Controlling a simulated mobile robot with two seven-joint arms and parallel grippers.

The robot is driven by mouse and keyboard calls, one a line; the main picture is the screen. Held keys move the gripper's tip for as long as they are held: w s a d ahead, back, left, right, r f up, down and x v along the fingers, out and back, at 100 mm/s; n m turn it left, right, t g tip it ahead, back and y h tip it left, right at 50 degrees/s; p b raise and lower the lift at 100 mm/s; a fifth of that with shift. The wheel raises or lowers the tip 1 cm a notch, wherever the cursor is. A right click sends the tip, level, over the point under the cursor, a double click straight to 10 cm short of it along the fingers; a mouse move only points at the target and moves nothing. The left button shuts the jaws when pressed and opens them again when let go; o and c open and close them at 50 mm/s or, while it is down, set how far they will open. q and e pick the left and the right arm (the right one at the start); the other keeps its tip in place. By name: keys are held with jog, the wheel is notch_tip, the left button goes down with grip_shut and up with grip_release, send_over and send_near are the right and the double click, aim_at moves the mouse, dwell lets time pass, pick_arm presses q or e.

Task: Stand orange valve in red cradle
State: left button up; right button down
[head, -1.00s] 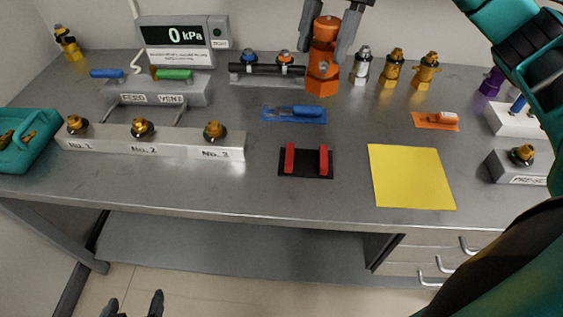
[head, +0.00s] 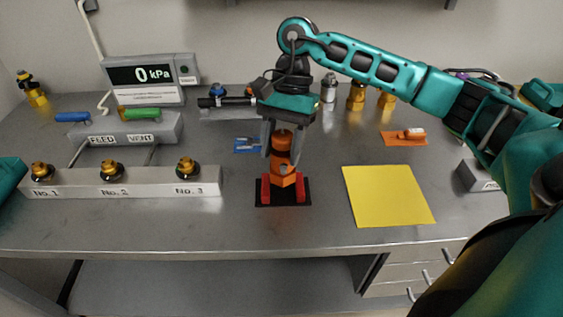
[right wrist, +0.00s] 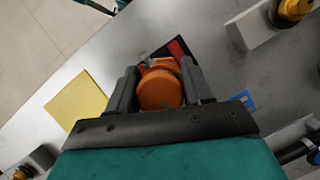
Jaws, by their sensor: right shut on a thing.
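The orange valve (head: 284,171) stands upright at the red cradle (head: 266,188), between its two red side pieces on a black base. I cannot tell whether its bottom rests on the base. My right gripper (head: 283,150) comes from above and is shut on the valve's upper part. In the right wrist view the valve's round orange top (right wrist: 160,90) sits between the two fingers, and part of the red cradle (right wrist: 177,49) shows beyond it. My left gripper is not in view.
A yellow sheet (head: 388,196) lies to the right of the cradle. A white block (head: 140,186) with several brass fittings is to the left.

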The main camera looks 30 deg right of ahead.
aim_at(282, 163)
notch_tip(282, 163, down, 4)
jog(key=shift+f, duration=0.15)
dwell(0.3)
jog(key=shift+f+b, duration=0.2)
jog(key=shift+b, duration=0.15)
jog(key=shift+c, duration=2.3)
grip_release()
jog(key=shift+r, duration=0.2)
jog(key=shift+w+d+r+p, duration=0.1)
jog(key=shift+r+p, duration=0.15)
jog(key=shift+p, duration=0.05)
jog(key=v, duration=1.1)
jog(key=shift+r, duration=0.25)
